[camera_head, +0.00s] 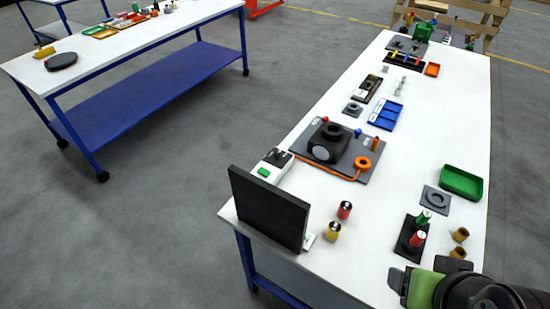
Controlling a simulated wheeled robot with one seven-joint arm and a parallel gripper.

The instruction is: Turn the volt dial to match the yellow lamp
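No dial marked volt can be made out. A small white device (272,166) with a green patch and a dark top stands at the left edge of the right-hand table; its markings are too small to read. A dark upright panel (268,208) stands in front of it, with any dial or lamp on its other side hidden. A yellow-topped cylinder (333,232) stands right of the panel, beside a red one (345,210); I cannot tell whether it is a lamp.
A black block with two upright pegs (411,238) and brown cylinders (459,235) stand close to my gripper. A green tray (461,182), a grey plate with a black housing (328,142) and a blue bin (385,115) lie farther back.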

